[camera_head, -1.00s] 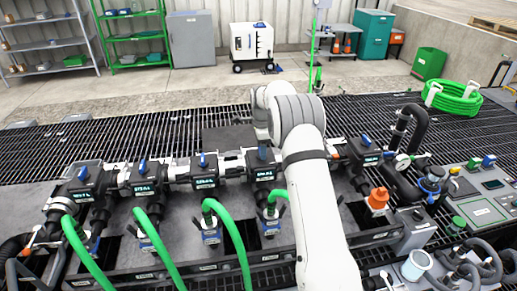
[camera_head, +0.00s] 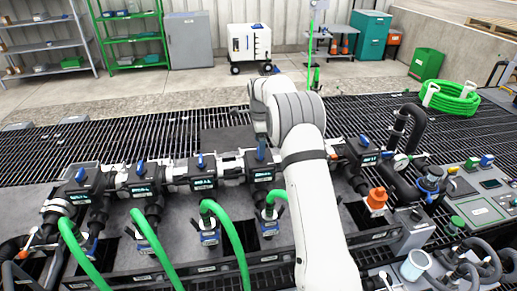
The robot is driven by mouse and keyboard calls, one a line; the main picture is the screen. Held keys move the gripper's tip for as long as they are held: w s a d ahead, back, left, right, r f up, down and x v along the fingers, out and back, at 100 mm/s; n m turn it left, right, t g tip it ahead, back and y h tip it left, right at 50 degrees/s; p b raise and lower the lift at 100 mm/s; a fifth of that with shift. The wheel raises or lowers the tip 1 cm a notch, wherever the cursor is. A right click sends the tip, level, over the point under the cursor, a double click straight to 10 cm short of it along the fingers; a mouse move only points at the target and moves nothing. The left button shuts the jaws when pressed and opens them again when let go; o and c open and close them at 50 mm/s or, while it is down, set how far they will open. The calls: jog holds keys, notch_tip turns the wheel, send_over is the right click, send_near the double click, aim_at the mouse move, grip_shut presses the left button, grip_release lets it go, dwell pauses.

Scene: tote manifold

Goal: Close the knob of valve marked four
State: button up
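A row of black valve blocks with blue knobs and small lit labels runs across the manifold. From the left, visible blocks are the first (camera_head: 84,182), second (camera_head: 142,180), third (camera_head: 203,172) and fourth (camera_head: 263,167), with another right of my arm (camera_head: 364,152). The label writing is too small to read, so I cannot confirm which is marked four. The blue knob (camera_head: 262,150) on the fourth visible block stands upright, just left of my arm. My wrist is above and behind that block. My gripper's fingers cannot be made out clearly; my arm hides much of that area.
Green hoses (camera_head: 232,240) rise in front of the valves. An orange cap (camera_head: 377,198), a gauge (camera_head: 401,162) and a control panel (camera_head: 482,200) are on the right. Dark grating (camera_head: 150,137) behind the manifold is mostly clear. My arm covers the middle right.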

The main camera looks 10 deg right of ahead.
jog(key=shift+r, duration=2.4)
